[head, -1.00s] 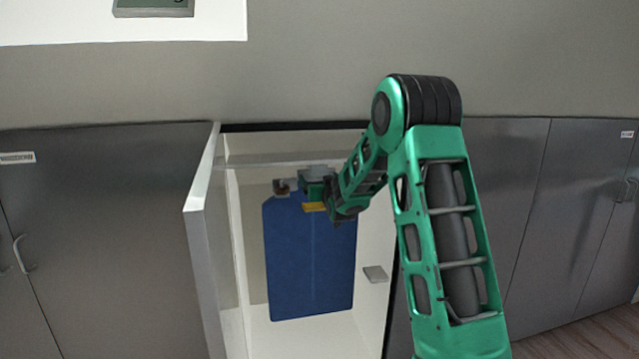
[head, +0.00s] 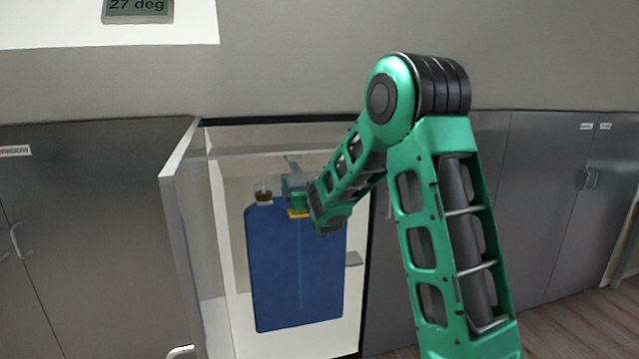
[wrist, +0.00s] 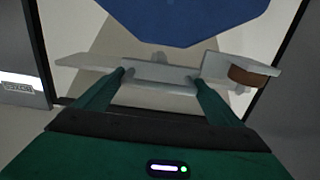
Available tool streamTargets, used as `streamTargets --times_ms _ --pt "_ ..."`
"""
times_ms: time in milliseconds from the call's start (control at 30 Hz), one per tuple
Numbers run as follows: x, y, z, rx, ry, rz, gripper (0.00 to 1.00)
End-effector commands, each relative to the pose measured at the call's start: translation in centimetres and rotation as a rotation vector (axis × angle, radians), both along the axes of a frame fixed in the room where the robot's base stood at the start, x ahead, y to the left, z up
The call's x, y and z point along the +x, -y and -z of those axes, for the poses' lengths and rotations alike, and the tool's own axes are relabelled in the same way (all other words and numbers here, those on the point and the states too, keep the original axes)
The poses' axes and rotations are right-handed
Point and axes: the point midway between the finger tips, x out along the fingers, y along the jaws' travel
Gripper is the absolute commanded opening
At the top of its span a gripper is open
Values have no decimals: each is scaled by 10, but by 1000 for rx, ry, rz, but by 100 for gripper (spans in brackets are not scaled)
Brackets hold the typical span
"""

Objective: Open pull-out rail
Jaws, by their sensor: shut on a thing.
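The pull-out rail (wrist: 165,75) is a pale bar that runs across the wrist view, with a brown end piece (wrist: 250,76) at its right. A blue garment or bag (head: 295,265) hangs from it inside the open white cabinet in the head view. My gripper (wrist: 162,82) is shut on the rail, with one green finger at each side of its middle part. In the head view my gripper (head: 298,195) is at the top of the blue item, and my wrist hides part of the rail.
The cabinet door (head: 188,240) stands open at the left. Shut grey cabinet fronts (head: 90,240) flank the opening on both sides. A display reading 27 deg (head: 138,10) is above.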

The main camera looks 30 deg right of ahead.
Motion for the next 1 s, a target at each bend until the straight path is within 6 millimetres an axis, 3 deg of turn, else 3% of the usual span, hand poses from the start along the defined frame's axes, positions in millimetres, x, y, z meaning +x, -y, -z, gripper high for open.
streamTargets --times_ms 33,100,400,600,1000 --pt "-10 -17 -1 4 1 -21 49" --pt "-24 -23 -1 6 1 -26 49" --pt "-70 -29 -1 13 3 -25 49" --pt "-81 -32 0 13 3 -24 49" --pt "-82 -34 0 13 3 -26 49"
